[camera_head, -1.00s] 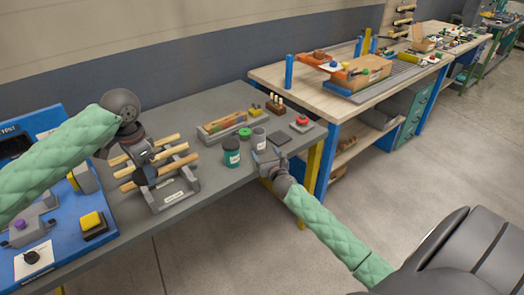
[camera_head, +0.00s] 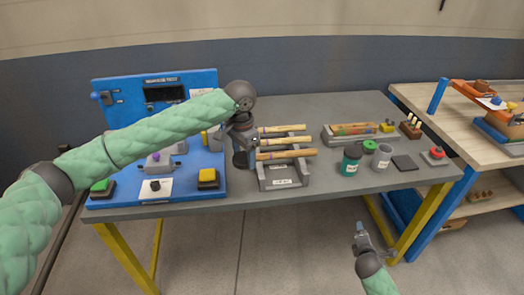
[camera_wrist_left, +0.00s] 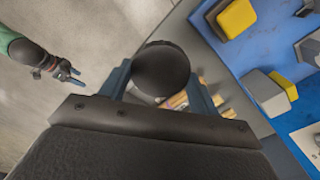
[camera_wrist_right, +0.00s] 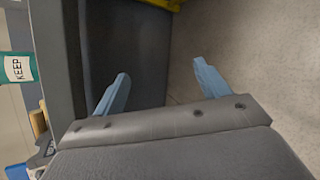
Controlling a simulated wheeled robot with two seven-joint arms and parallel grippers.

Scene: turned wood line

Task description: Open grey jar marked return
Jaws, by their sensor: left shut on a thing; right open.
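A grey jar (camera_head: 382,155) stands upright at the right part of the grey table; any return mark on it is too small to read. A dark green jar (camera_head: 351,161) stands just left of it; the right wrist view shows a green jar with a KEEP label (camera_wrist_right: 18,68). A round green piece (camera_head: 369,146) sits behind them. My left gripper (camera_wrist_left: 160,78) is shut on a dark round-topped thing (camera_wrist_left: 161,68), left of the handle rack in the head view; its lower part is mostly hidden. My right gripper (camera_head: 361,231) is open and empty, in front of the table edge.
A rack (camera_head: 283,178) with wooden handles stands mid-table. A blue panel (camera_head: 150,200) with buttons is at left. The floor before the table is clear.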

